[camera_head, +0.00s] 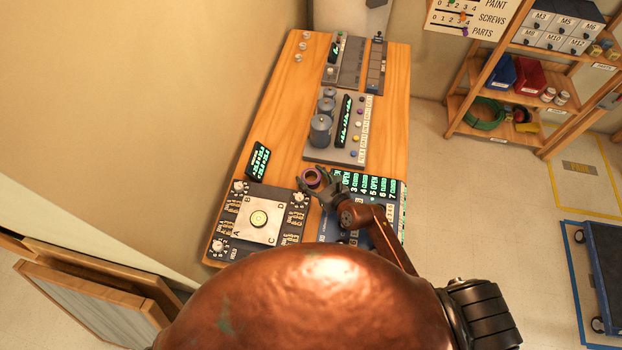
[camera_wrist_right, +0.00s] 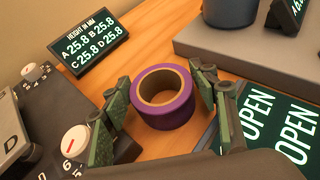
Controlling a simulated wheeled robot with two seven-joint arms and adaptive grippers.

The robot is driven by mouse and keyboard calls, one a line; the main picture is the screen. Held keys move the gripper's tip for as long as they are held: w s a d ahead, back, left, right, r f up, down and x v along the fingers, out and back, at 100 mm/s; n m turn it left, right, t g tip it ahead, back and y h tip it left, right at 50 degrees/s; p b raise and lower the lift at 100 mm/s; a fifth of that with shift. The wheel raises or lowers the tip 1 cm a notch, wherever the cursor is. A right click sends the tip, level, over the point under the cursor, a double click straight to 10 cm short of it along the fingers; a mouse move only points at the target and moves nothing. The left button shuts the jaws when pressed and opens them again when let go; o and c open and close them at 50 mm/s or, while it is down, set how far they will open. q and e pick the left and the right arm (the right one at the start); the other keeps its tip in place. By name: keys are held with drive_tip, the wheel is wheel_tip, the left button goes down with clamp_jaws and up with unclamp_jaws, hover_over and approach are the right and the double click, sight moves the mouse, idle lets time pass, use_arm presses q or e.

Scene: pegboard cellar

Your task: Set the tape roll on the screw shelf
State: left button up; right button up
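The purple tape roll (camera_head: 312,178) lies flat on the wooden bench, between the dark device with the white plate and the lit OPEN/CLOSED panel. It shows large in the right wrist view (camera_wrist_right: 163,97), with its tan core facing up. My right gripper (camera_head: 316,184) is low over the bench with its fingers on either side of the roll. A small gap shows at the left fingers; contact at the right cannot be told. The shelf rack (camera_head: 540,52) stands at the far right; screw-size drawers (camera_head: 562,27) are on its upper board. My left gripper is not in view.
On the bench (camera_head: 285,130) stand a height display (camera_head: 257,160), a grey unit with dark cylinders (camera_head: 338,128) and the OPEN/CLOSED panel (camera_head: 372,184), all close to my right gripper. Lower rack boards hold bins and a green coil (camera_head: 486,113). A blue cart (camera_head: 606,262) stands at right.

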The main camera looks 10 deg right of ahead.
drive_tip(key=c, duration=0.9)
